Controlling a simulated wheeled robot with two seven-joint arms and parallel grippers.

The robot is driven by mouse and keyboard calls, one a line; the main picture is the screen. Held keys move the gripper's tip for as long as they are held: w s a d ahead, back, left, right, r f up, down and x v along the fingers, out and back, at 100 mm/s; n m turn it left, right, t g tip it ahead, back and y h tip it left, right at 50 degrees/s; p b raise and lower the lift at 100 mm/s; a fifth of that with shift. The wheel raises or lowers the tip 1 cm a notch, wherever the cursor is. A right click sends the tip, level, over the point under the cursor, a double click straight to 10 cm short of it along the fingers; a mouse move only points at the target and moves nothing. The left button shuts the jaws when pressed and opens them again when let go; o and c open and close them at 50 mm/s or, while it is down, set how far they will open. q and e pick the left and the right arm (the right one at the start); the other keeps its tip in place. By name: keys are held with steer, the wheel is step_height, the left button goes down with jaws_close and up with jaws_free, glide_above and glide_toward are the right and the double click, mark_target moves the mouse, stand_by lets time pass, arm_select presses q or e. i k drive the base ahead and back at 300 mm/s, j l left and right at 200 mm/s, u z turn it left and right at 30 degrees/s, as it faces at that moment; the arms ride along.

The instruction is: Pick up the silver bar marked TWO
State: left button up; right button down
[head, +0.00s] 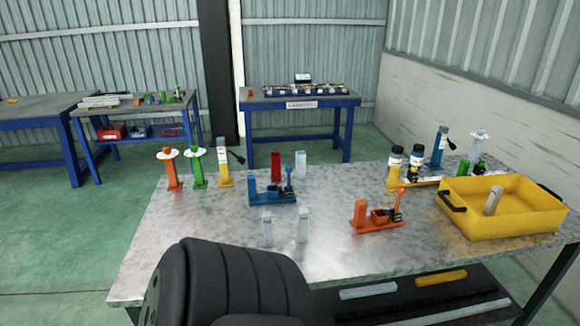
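Several short silver bars stand upright on the metal-topped table (180,250). Two are near the front middle, a left one (267,228) and a right one (303,226). Another silver bar (301,165) stands farther back beside a red block (275,167). One more silver bar (493,201) leans inside the yellow bin (505,228). The markings are too small to read, so I cannot tell which bar is marked TWO. Neither of my grippers is in view. A dark rounded part of my own body fills the bottom middle and hides part of the table's front edge.
A blue fixture (272,196) and an orange fixture (378,220) stand mid-table. Orange (171,172), green (198,170) and yellow (225,174) posts stand at the back left. The table's left front is clear.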

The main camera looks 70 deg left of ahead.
mark_target(303, 213)
steer(key=u, duration=2.15)
